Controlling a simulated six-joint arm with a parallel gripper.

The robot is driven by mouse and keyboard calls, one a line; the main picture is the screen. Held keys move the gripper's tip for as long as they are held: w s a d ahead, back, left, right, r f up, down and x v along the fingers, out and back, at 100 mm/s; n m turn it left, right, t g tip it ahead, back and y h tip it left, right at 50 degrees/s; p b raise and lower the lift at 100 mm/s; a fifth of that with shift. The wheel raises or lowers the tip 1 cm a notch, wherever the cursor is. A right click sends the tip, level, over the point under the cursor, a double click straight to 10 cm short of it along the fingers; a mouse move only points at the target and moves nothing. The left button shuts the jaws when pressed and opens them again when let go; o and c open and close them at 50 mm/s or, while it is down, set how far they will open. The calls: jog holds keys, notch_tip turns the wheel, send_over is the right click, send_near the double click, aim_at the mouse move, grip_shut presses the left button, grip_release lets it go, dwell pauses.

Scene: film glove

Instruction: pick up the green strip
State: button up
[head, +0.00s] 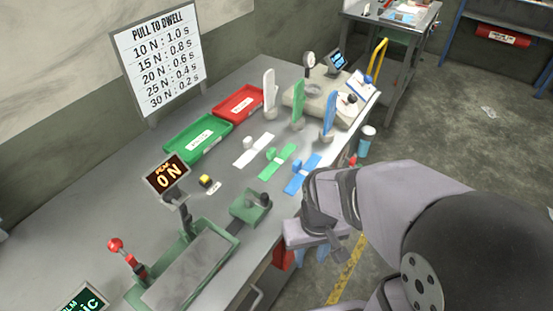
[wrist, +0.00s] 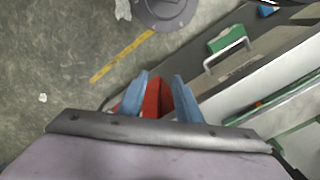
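The green strip (head: 284,154) lies flat on the bench in the head view, between a white strip (head: 253,150) and a blue strip (head: 303,174). The green strip cannot be made out in the wrist view.
Upright white (head: 268,92), green (head: 298,104) and blue (head: 328,116) plates stand behind the strips. A green tray (head: 197,152) and a red tray (head: 238,116) lie at the back. A green fixture (head: 188,272) with a red-knobbed lever and a force display (head: 167,176) stand at the left.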

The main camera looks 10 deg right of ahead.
dwell(0.3)
jog(key=shift+o, duration=0.9)
jog(key=n+t+h+p, duration=0.3)
jog(key=n, duration=2.4)
send_near(271, 151)
jog(key=f, duration=0.2)
jog(key=shift+w+p+x, duration=0.15)
jog(key=shift+p+x, duration=0.75)
jog(key=shift+x, duration=0.9)
jog(key=shift+w+p+x, duration=0.15)
jog(key=shift+p+x, duration=0.75)
jog(key=shift+x, duration=0.95)
jog(key=shift+d+r, duration=0.2)
grip_shut()
